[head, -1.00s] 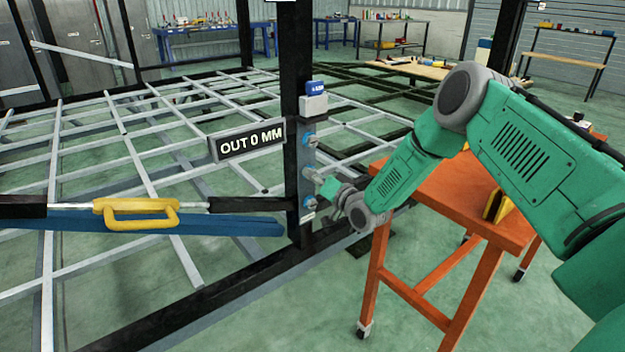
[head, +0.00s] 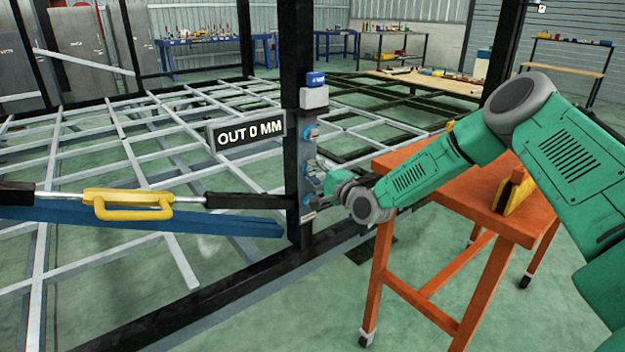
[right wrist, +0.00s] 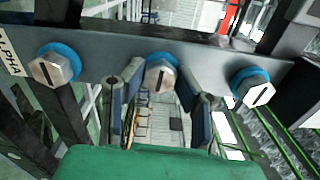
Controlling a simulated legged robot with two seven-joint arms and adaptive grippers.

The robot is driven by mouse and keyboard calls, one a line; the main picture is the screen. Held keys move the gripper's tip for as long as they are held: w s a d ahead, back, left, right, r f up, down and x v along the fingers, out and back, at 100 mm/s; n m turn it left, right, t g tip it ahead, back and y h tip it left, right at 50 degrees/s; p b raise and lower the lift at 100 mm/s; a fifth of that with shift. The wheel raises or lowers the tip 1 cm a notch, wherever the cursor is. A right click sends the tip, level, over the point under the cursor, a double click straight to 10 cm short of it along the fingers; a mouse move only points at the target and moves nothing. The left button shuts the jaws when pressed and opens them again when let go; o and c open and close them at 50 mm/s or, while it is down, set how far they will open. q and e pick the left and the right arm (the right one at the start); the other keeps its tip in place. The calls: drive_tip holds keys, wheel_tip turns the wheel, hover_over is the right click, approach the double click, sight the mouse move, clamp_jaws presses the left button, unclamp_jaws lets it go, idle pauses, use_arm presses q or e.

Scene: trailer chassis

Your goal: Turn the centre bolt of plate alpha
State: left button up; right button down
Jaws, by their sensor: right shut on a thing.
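Plate alpha (right wrist: 105,62) is a grey strip with an ALPHA label (right wrist: 10,52) at its left end in the right wrist view. It carries three hex bolts on blue washers: the centre bolt (right wrist: 161,74), one to its left (right wrist: 52,68) and one to its right (right wrist: 254,88). In the head view the plate (head: 309,168) sits upright on a black post. My right gripper (right wrist: 160,88) has one finger on each side of the centre bolt and is shut on it. In the head view this gripper (head: 328,183) reaches the plate from the right. My left gripper is not in view.
A sign (head: 246,133) beside the post reads OUT 0 MM. A bar with a yellow handle (head: 128,204) runs to the post from the left. An orange table (head: 455,200) stands under my right arm. A pale lattice frame (head: 150,150) lies behind.

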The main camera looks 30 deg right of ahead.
drive_tip(key=shift+s+d+f+m+b, duration=0.1)
drive_tip(key=shift+f+m+b, duration=0.1)
drive_tip(key=shift+m+b, duration=0.75)
drive_tip(key=shift+s+f+m+b, duration=0.15)
drive_tip(key=shift+m+b, duration=0.55)
drive_tip(key=shift+m, duration=0.4)
drive_tip(key=shift+w+d+f+m+b, duration=0.1)
drive_tip(key=shift+f+m+b, duration=0.1)
drive_tip(key=shift+m+b, duration=0.75)
drive_tip(key=shift+a, duration=0.1)
drive_tip(key=c, duration=1.2)
unclamp_jaws()
drive_tip(key=shift+r, duration=0.15)
drive_tip(key=shift+r, duration=0.1)
drive_tip(key=shift+r, duration=0.15)
